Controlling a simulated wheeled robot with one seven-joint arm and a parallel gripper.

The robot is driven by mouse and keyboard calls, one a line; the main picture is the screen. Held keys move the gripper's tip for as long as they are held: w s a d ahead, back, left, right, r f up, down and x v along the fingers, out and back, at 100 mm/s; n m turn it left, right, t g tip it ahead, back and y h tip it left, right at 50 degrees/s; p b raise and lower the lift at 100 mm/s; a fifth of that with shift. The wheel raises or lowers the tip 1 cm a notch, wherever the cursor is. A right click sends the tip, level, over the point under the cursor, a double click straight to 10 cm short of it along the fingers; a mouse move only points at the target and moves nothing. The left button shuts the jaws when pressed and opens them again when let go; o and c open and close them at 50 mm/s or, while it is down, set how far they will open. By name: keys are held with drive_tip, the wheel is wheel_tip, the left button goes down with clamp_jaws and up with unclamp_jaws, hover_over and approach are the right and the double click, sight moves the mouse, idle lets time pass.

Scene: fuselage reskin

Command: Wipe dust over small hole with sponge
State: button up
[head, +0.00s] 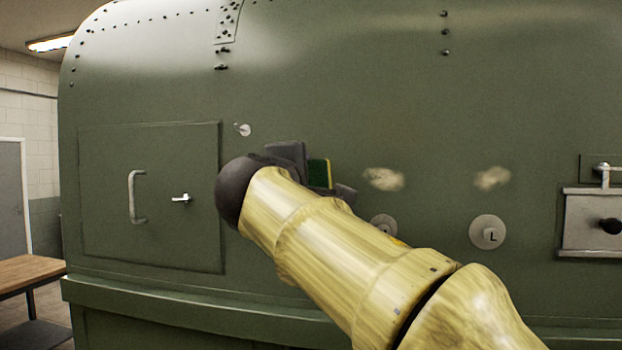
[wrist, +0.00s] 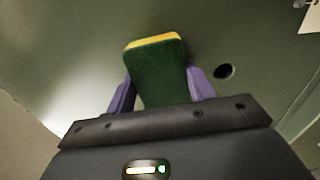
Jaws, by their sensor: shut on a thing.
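My gripper (wrist: 160,92) is shut on a sponge (wrist: 156,68), green with a yellow layer, between its two purple fingers. In the head view, the sponge (head: 319,173) shows as a small green and yellow piece beside my dark wrist, in front of the green fuselage panel (head: 330,100). Two pale dust patches lie on the panel right of the sponge: a nearer one (head: 384,179) and a farther one (head: 492,178). In the wrist view, a dark round hole (wrist: 224,71) shows right of the sponge. I cannot tell whether the sponge touches the panel.
A disc marked L (head: 488,232) sits below the farther patch; another disc (head: 383,225) is partly hidden by my arm. A hatch with a handle (head: 137,197) is on the left. A metal box with a dark knob (head: 592,222) juts out at right. A ledge (head: 150,303) runs below.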

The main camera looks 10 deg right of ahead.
drive_tip(key=shift+w+a, duration=0.35)
drive_tip(key=shift+a, duration=0.5)
drive_tip(key=a, duration=0.1)
drive_tip(key=w+a+p, duration=0.1)
drive_tip(key=a, duration=0.1)
drive_tip(key=shift+w+a, duration=0.15)
drive_tip(key=shift+a, duration=0.15)
drive_tip(key=b+v, duration=0.1)
drive_tip(key=v, duration=0.5)
drive_tip(key=shift+b, duration=0.3)
idle(0.3)
drive_tip(key=v, duration=0.3)
idle(0.3)
